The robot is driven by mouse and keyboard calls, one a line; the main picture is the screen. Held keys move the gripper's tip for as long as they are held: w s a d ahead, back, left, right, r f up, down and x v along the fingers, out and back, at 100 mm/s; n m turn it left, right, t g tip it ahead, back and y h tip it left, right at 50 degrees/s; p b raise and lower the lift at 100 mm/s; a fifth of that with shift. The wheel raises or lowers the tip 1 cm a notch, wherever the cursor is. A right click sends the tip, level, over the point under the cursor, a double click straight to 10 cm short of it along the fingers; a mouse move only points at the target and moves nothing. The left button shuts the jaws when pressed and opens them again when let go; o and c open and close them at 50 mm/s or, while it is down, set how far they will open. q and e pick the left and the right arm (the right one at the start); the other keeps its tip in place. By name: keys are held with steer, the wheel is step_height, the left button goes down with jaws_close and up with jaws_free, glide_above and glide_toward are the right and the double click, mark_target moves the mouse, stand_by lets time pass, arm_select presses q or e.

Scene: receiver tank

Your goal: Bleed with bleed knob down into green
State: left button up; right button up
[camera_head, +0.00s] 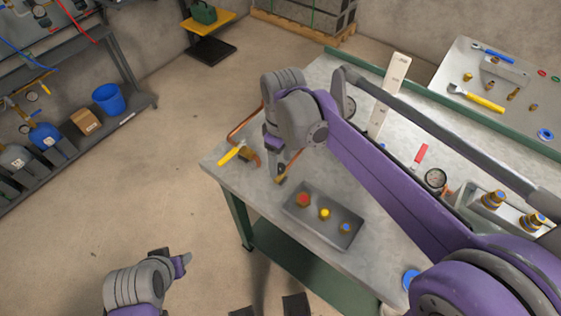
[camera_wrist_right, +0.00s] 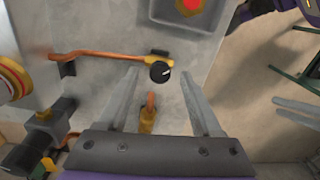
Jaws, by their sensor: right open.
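A small black knob (camera_wrist_right: 160,72) with a pale pointer mark sits at the end of a copper pipe (camera_wrist_right: 105,56) by a brass fitting; I take it for the bleed knob. In the head view a small dark knob (camera_head: 280,179) shows at the end of a copper pipe, below my right gripper. My right gripper (camera_wrist_right: 159,74) is open, its fingertips on either side of the knob in the picture; contact cannot be told. A gauge (camera_head: 436,178) faces up on the bench, its needle and any green band too small to read. My left gripper (camera_head: 182,264) is away from the bench.
A grey tray (camera_head: 296,212) with red, yellow and blue fittings lies at the bench's near edge. A yellow-handled valve (camera_head: 232,153) stands at the left corner. A red lever (camera_head: 420,155) and a white upright plate (camera_head: 390,95) are beyond my right arm.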

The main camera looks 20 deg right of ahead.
steer(key=shift+f, duration=0.4)
jaws_close()
stand_by(0.4)
steer(key=m, duration=0.3)
steer(key=shift+m+p, duration=0.7)
steer(key=shift+m, duration=1.7)
